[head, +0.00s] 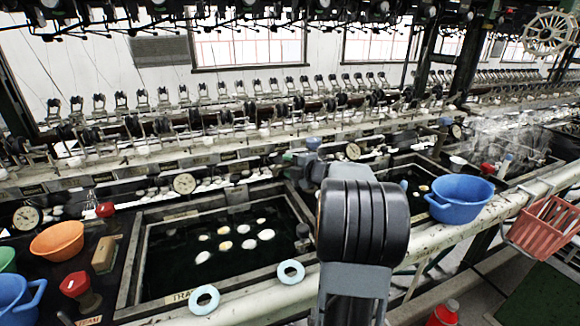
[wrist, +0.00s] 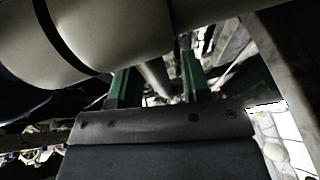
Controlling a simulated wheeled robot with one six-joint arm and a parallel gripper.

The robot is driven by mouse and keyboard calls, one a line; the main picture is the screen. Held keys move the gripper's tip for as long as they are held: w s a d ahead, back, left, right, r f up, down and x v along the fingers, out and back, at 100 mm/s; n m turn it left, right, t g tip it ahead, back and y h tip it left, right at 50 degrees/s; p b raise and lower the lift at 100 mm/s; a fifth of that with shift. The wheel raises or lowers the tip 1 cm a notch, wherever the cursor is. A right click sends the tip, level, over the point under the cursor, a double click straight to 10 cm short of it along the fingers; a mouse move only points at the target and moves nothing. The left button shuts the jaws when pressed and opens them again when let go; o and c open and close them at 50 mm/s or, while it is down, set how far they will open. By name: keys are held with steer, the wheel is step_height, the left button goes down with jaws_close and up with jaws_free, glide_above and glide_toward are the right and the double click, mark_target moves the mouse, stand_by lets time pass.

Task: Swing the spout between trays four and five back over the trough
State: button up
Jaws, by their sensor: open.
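My gripper (wrist: 160,78) shows in the wrist view as two green fingers standing apart, so it is open. A pale rod-like part (wrist: 155,76) shows behind and between the fingers; I cannot tell whether it is the spout or whether it touches them. In the head view my gripper is hidden behind my own arm. A trough of dark water (head: 165,268) with several pale cocoons lies left of my arm; its front label is partly cut off. Another basin (head: 428,166) lies right of my arm, partly covered. I cannot make out the spout between trays four and five.
A blue basin (head: 460,200) stands by the cream front rail (head: 525,192), with a red basket (head: 545,224) hanging at right. An orange bowl (head: 57,240) and a red-topped object (head: 76,287) stand at left. Two pale blue rings (head: 291,272) lie on the front edge.

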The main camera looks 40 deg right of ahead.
jaws_close()
stand_by(0.4)
